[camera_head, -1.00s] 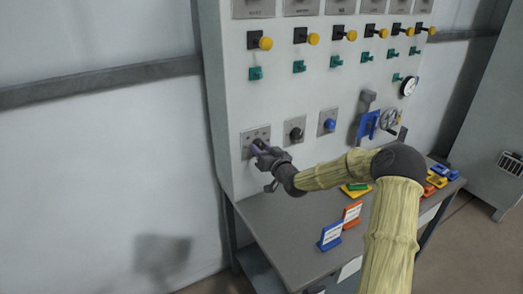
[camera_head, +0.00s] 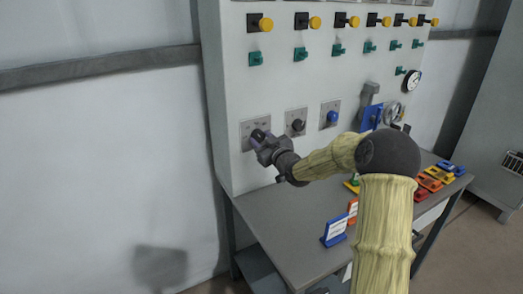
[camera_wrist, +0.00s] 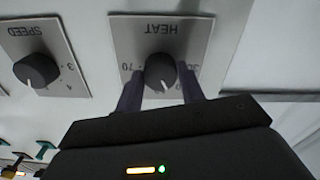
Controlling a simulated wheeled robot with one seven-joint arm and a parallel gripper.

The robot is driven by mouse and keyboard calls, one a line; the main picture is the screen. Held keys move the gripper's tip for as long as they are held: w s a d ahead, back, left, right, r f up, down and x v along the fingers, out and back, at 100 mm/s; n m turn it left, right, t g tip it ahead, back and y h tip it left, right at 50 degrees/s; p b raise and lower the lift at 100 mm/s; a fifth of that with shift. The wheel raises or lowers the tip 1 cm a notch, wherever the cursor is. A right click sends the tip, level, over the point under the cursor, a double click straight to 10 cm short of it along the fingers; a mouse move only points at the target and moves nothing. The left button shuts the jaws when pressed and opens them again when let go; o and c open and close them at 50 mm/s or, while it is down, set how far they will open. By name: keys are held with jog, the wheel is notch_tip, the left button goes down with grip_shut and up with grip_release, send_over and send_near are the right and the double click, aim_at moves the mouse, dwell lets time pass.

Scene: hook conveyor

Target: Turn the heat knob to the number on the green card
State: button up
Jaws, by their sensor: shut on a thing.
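The heat knob (camera_wrist: 160,72) is a dark round knob with a white pointer line, on a grey plate (camera_wrist: 190,25) marked HEAT, upside down in the wrist view. The pointer aims toward the bottom of that view. A "70" shows left of the knob; the marks right and below are partly hidden by the fingers. My gripper (camera_wrist: 160,92) has one finger on each side of the knob and is shut on it. In the head view my gripper (camera_head: 264,142) is at the leftmost lower plate (camera_head: 250,126). A bit of green (camera_head: 355,181) shows behind my arm; no number is readable there.
The speed knob (camera_wrist: 37,70) sits on the neighbouring plate. A blue knob (camera_head: 333,116) and a handwheel (camera_head: 392,112) are further right on the panel. Below is a grey table (camera_head: 285,215) with a blue card holder (camera_head: 334,231) and several coloured blocks at its right end.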

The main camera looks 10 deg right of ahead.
jog(key=n+b, duration=0.3)
jog(key=b, duration=0.1)
jog(key=shift+a+f+n+b, duration=0.1)
jog(key=shift+f+n+b, duration=0.2)
jog(key=shift+n, duration=0.1)
jog(key=n+b, duration=0.3)
jog(key=b, duration=0.1)
jog(key=shift+f+n, duration=0.1)
jog(key=shift+n, duration=0.2)
jog(key=n+b, duration=0.4)
jog(key=shift+r+n+b, duration=0.2)
jog(key=shift+n+b, duration=0.1)
jog(key=shift+n, duration=0.1)
jog(key=o, duration=1)
jog(key=shift+r, duration=0.15)
jog(key=shift+c, duration=0.2)
jog(key=shift+s, duration=0.15)
jog(key=v, duration=1.7)
jog(key=shift+s, duration=0.15)
